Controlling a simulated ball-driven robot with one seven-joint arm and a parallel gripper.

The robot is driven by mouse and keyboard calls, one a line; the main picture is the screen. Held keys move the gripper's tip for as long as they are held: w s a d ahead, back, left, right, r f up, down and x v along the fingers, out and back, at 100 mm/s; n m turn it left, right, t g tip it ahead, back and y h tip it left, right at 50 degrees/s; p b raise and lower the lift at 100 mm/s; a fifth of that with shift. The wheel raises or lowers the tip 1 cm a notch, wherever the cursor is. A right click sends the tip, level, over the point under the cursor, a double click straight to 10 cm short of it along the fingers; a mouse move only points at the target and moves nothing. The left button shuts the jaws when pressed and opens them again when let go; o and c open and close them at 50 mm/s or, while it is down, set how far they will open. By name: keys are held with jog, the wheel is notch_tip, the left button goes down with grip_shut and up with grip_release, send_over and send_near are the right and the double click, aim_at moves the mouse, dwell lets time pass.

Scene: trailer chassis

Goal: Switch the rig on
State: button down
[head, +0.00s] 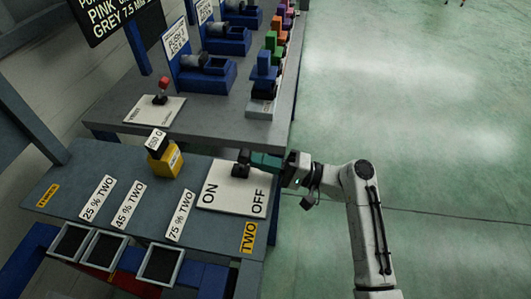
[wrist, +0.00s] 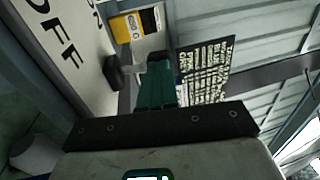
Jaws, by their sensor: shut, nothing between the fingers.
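The rig's switch is a white plate (head: 230,195) marked ON at its left and OFF at its right, on the grey bench. A dark switch lever (head: 241,165) stands at the plate's far edge, between the two words. My gripper (head: 255,161) reaches in from the right with its green fingers shut and empty, right beside the lever; I cannot tell whether they touch. In the wrist view the plate (wrist: 70,45) is at the left, the dark lever knob (wrist: 113,73) lies just left of my shut green fingers (wrist: 158,75).
A yellow box (head: 165,163) with a small display stands left of the switch. Labels such as 75 % TWO (head: 180,215) and several open bins (head: 160,263) line the front. A red-knobbed lever (head: 163,85) and blue fixtures (head: 208,75) are on the bench behind. Green floor at right is clear.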

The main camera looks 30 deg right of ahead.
aim_at(240, 152)
jog(key=r+h+p, duration=0.1)
jog(key=p, duration=0.1)
jog(key=a+r+g+h+p, duration=0.1)
jog(key=p, duration=0.1)
jog(key=shift+w+a+r+g+p, duration=0.1)
jog(key=shift+w+r+g+p, duration=0.2)
jog(key=shift+w+p, duration=0.1)
jog(key=shift+w+a+g+h+p, duration=0.25)
jog(key=shift+a+g+h+p, duration=0.15)
jog(key=shift+h+p, duration=0.4)
jog(key=shift+r+p+x, duration=0.2)
jog(key=shift+p+x, duration=0.3)
jog(key=shift+x, duration=0.65)
jog(key=shift+w+a+r, duration=0.2)
